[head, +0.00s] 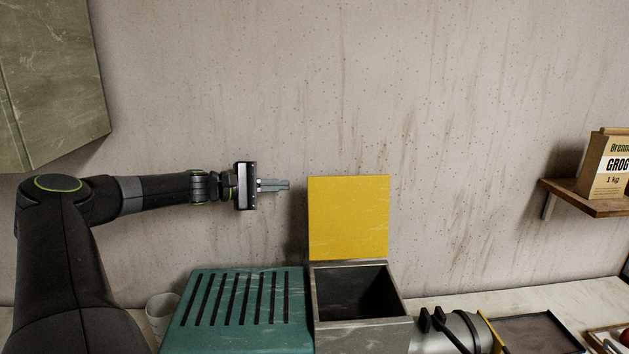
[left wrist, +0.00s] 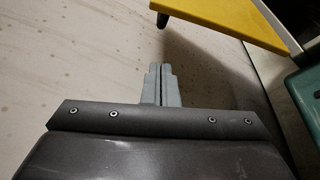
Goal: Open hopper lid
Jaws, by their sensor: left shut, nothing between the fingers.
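The yellow hopper lid (head: 349,218) stands upright at the back of the grey hopper (head: 362,335), whose dark inside shows from above in the head view. My left gripper (head: 288,185) is shut and empty, just left of the lid's upper part, with a small gap between them. In the left wrist view, the shut fingers (left wrist: 161,70) point toward the wall, and the yellow lid (left wrist: 225,18) is at the top right, apart from them. My right gripper is not in view.
A teal slatted box (head: 240,312) stands left of the hopper, with a pale cup (head: 161,312) beside it. A grey cylinder with black handles (head: 463,332) and a dark tray (head: 538,335) are to the right. A shelf (head: 590,203) holds a grog bag (head: 606,165).

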